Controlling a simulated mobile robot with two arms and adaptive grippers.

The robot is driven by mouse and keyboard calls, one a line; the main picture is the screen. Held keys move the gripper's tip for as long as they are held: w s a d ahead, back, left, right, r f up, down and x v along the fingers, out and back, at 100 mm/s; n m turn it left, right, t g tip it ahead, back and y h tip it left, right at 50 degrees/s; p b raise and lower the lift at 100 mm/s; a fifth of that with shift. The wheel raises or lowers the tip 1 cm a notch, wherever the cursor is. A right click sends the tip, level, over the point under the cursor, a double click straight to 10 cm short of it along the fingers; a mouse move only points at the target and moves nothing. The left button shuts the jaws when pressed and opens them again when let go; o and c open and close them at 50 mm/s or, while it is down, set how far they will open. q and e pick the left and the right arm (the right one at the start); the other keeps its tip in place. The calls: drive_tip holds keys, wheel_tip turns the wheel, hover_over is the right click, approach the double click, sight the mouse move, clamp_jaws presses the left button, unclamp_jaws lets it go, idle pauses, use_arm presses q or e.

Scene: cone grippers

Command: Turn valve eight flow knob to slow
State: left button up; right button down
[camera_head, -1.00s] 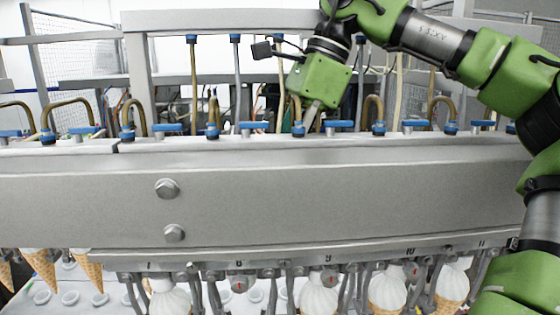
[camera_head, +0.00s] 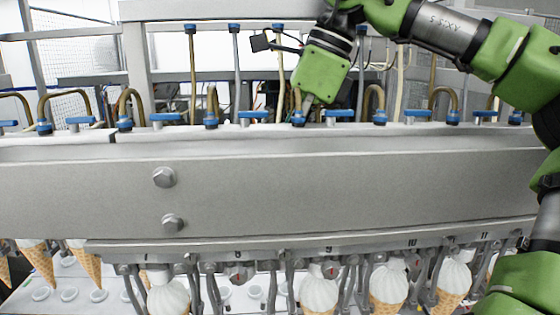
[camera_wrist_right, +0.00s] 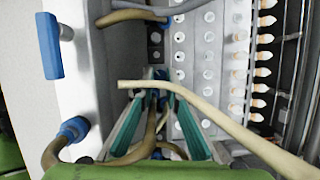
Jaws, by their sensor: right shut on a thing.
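The numbered rail under the grey machine carries the label 8 (camera_head: 238,253), with a small dispensing valve below it. Along the top edge stand blue round fittings with bent hoses, alternating with flat blue handles. My right gripper (camera_head: 304,106) comes from above at a blue fitting (camera_head: 298,119), between the handles above labels 8 and 9. In the right wrist view my right gripper (camera_wrist_right: 157,92) has its teal fingers closed together on a small blue part (camera_wrist_right: 160,75). The fingers partly hide it, and I cannot read its valve number or setting. My left gripper is not in view.
A pale hose (camera_wrist_right: 195,105) crosses in front of the fingers, and a brown hose passes between them. A blue handle (camera_wrist_right: 50,45) and another blue fitting (camera_wrist_right: 72,128) are close on the left. Ice cream cones (camera_head: 388,290) hang below the rail.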

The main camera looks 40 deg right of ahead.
idle(0.3)
drive_tip(key=c, duration=2)
unclamp_jaws()
drive_tip(key=shift+c, duration=0.2)
drive_tip(key=shift+r, duration=0.1)
drive_tip(key=v, duration=1.1)
drive_tip(key=shift+s+r, duration=0.2)
drive_tip(key=shift+r, duration=0.15)
drive_tip(key=shift+d, duration=0.15)
